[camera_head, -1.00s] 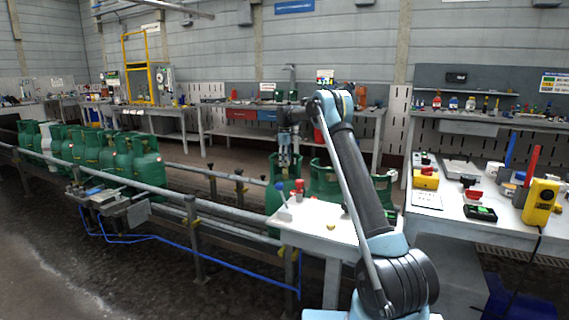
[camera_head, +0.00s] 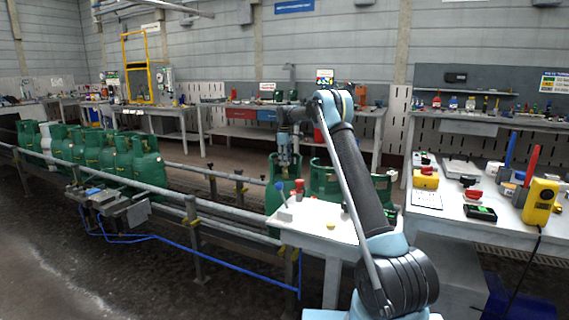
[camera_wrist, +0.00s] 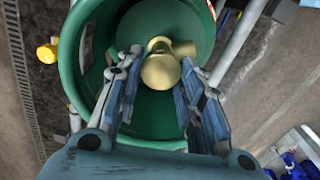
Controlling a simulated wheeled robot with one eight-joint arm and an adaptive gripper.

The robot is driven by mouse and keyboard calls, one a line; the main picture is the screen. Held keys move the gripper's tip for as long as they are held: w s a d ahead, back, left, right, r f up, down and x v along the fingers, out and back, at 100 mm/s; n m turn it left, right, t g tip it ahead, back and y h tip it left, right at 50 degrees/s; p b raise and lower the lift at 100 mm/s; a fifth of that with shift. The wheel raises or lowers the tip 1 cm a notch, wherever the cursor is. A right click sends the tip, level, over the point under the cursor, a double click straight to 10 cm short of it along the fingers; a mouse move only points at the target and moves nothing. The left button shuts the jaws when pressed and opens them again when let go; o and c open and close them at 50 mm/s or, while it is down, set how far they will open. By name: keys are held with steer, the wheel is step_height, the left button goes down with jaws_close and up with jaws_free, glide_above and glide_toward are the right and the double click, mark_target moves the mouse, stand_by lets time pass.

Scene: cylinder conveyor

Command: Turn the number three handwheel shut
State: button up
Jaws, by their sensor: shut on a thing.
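A brass valve (camera_wrist: 162,68) with a rounded top, the handwheel, sits inside the round collar of a green cylinder (camera_wrist: 75,62) in the wrist view. My gripper (camera_wrist: 160,75) has its two fingers on either side of the valve's round part and is shut on it. A side outlet of the valve points to the right. In the head view my gripper (camera_head: 284,158) reaches down into the collar of the green cylinder (camera_head: 273,200) nearest the white table. No number is readable on the cylinder, and the valve is hidden there.
More green cylinders (camera_head: 322,178) stand just right of the gripped one. A row of them (camera_head: 115,155) stands at left behind the conveyor rail (camera_head: 120,175). A white table (camera_head: 315,222) with small tools stands in front. A bench (camera_head: 470,215) with a yellow device (camera_head: 540,200) is at right.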

steer(key=m, duration=0.4)
steer(key=shift+w+d, duration=0.1)
steer(key=shift+w, duration=0.1)
steer(key=m, duration=0.8)
steer(key=shift+d+m, duration=0.15)
steer(key=shift+m, duration=0.15)
steer(key=shift+d+m, duration=0.1)
steer(key=shift+m, duration=1.5)
steer(key=o, duration=1.1)
steer(key=shift+c, duration=0.2)
steer(key=shift+r, duration=0.1)
